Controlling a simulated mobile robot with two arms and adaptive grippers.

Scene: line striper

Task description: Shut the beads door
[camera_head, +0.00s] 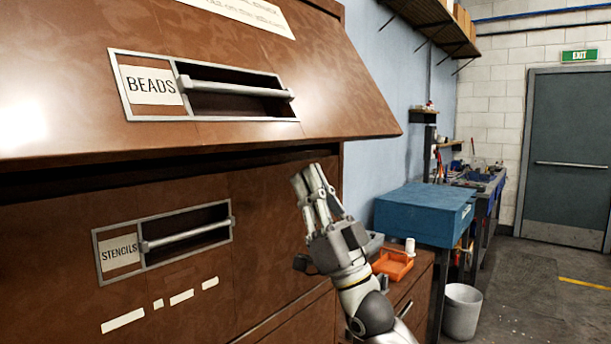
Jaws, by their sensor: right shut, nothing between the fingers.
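The beads door (330,75) is a brown panel at the upper left, tilted outward with its lower edge standing off the cabinet and a dark gap beneath it. It carries a "BEADS" label (152,85) and a silver bar handle (235,88) in a recessed frame. My right gripper (312,175) is shut and empty, pointing up, below the door's lower edge and right of the stencils handle. It looks apart from the door, though the depth is hard to judge. My left gripper is not in view.
The closed stencils door (265,205) is below, with its own bar handle (187,236). To the right are an orange tray (393,264), a blue box (425,213) and a grey bin (461,312). Open floor (540,290) lies at the right, before a grey exit door (567,150).

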